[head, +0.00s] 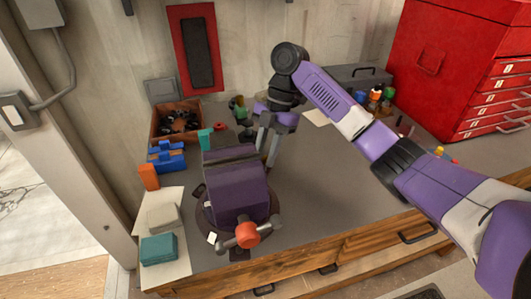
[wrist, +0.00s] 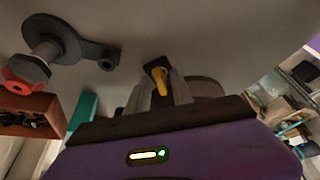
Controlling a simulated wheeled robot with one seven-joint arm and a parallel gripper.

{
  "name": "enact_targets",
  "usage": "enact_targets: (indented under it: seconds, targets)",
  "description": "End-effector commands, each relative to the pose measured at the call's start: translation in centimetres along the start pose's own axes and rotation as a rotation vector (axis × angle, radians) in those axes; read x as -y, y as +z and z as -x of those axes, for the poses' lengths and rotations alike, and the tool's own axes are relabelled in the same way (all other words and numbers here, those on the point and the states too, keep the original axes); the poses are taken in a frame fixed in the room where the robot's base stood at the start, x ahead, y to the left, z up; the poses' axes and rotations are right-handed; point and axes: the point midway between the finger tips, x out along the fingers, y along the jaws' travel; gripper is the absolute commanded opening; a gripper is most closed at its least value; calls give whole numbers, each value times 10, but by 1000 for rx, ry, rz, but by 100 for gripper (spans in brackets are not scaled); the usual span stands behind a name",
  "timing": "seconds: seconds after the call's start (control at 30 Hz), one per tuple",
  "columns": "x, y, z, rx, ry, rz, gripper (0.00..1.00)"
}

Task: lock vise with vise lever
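The purple vise (head: 237,190) stands on a round base at the bench's front left. Its lever (head: 270,227), a grey bar through an orange-red hub, sits low on the vise's near side and slants up to the right. My gripper (head: 268,158) is behind and right of the vise, pointing down, apart from the lever. Its two grey fingers look spread. In the wrist view my gripper (wrist: 160,85) shows its fingers, with a small yellow piece (wrist: 160,80) seen between them; I cannot tell whether they touch it. The lever is not recognisable in the wrist view.
A brown bin of dark parts (head: 177,122) stands at the back left. Blue parts (head: 167,157), an orange block (head: 149,177) and a teal block (head: 158,249) line the left side. A red tool chest (head: 450,65) stands back right. The bench right of the vise is clear.

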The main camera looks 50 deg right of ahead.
Motion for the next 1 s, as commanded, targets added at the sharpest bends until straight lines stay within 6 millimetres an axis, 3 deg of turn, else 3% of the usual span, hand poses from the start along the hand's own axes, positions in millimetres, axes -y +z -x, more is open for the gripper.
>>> enact_targets:
  seconds: [0.03, 0.1, 0.13, 0.57, 1.0]
  targets:
    - [0, 0, 0, 0, 0, 0, 15]
    - [0, 0, 0, 0, 0, 0, 1]
    - [0, 0, 0, 0, 0, 0, 0]
    - [1, 0, 1, -1, 15, -37, 0]
    - [6, -3, 2, -4, 138, -329, 0]
